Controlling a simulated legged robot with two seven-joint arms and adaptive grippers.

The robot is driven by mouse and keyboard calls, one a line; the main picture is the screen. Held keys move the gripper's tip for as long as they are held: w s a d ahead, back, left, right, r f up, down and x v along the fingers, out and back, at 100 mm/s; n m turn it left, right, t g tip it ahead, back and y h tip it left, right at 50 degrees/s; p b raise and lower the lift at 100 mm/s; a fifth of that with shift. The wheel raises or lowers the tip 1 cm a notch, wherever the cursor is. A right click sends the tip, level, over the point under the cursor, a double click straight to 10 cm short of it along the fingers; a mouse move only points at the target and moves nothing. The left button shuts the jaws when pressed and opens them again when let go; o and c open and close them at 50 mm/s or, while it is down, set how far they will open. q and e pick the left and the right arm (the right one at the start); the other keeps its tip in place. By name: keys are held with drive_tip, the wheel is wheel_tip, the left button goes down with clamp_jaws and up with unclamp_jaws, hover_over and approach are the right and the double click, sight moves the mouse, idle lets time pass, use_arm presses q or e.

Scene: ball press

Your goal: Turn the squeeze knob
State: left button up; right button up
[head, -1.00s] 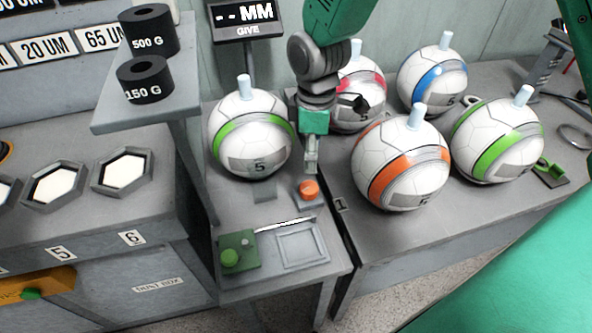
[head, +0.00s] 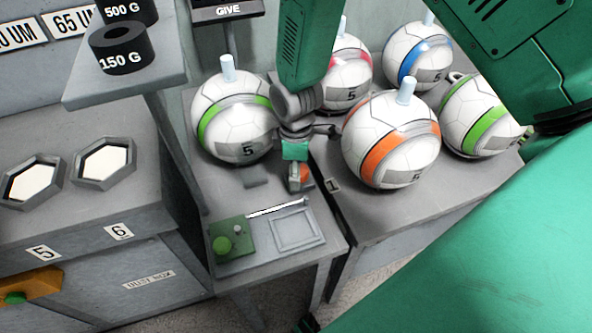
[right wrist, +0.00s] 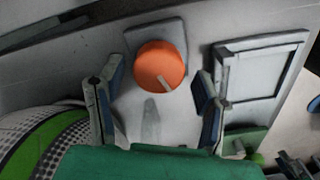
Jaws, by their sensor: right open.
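The orange round squeeze knob (head: 306,184) sits on a small grey block on the narrow table, partly hidden behind my right gripper (head: 298,178) in the head view. In the right wrist view the knob (right wrist: 158,62) shows whole, with a pale pointer line on its lower right. My right gripper (right wrist: 158,88) is open there. Its two fingers lie to the left and right, with the knob centred between and just beyond them. I see no grip on the knob, and whether a finger touches it cannot be told. My left gripper is not in view.
A green-striped ball (head: 236,122) stands just left of my right gripper; an orange-striped ball (head: 390,139) stands right. A green button box (head: 232,240) and a square grey tray (head: 296,231) lie in front. A shelf with black weights (head: 121,50) overhangs at left.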

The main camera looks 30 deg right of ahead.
drive_tip(key=shift+f, duration=0.25)
drive_tip(key=shift+d, duration=0.5)
drive_tip(key=c, duration=1.2)
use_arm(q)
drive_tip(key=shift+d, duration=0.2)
use_arm(e)
drive_tip(key=shift+o, duration=0.4)
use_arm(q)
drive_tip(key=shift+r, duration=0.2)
use_arm(e)
drive_tip(key=shift+w+a, duration=0.1)
drive_tip(key=shift+a, duration=0.15)
